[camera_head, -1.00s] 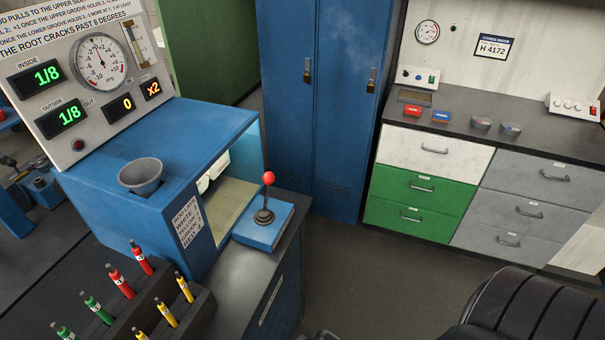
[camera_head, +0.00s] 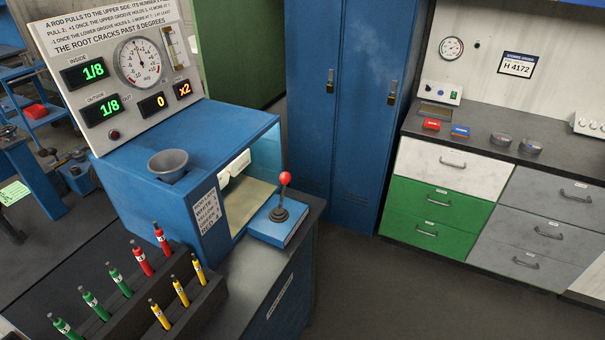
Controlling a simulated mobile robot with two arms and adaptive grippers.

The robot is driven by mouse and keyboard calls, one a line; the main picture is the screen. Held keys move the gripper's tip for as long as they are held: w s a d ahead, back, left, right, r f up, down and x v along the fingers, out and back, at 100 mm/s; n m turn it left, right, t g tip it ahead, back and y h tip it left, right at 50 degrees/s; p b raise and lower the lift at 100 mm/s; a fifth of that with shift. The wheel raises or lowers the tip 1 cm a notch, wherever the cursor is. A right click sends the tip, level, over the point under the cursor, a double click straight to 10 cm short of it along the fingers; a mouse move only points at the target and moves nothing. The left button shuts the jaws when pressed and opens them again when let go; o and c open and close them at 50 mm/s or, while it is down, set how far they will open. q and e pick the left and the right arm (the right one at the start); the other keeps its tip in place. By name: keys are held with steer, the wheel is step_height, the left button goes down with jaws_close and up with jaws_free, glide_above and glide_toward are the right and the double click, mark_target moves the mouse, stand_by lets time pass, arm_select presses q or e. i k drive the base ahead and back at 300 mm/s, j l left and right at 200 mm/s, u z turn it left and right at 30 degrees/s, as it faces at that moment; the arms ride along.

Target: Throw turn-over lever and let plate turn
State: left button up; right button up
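The lever (camera_head: 282,195) has a red ball knob and a dark boot on a small blue base (camera_head: 277,224), at the right side of the blue machine (camera_head: 165,180). It stands nearly upright. The machine has a grey funnel (camera_head: 168,165) on top and an open bay (camera_head: 246,200) with a pale inner surface; I cannot tell whether this is the plate. The panel (camera_head: 110,70) above shows 1/8 inside, 1/8 outside, 0 and x2, with a round dial (camera_head: 138,62). Neither of my grippers is in view.
A dark rack (camera_head: 150,295) holds green, red and yellow rods in front of the machine. Blue lockers (camera_head: 345,100) stand behind. A drawer cabinet (camera_head: 450,200) with red and blue items on top is at the right. The floor (camera_head: 370,290) between is clear.

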mark_target(285, 178)
steer(key=i+l, duration=0.15)
steer(key=l, duration=0.45)
steer(key=i+l+u, duration=0.15)
steer(key=l, duration=1)
steer(key=i+l+u, duration=0.15)
steer(key=l, duration=0.45)
steer(key=i+l, duration=0.1)
steer(key=l, duration=0.5)
steer(key=u, duration=0.05)
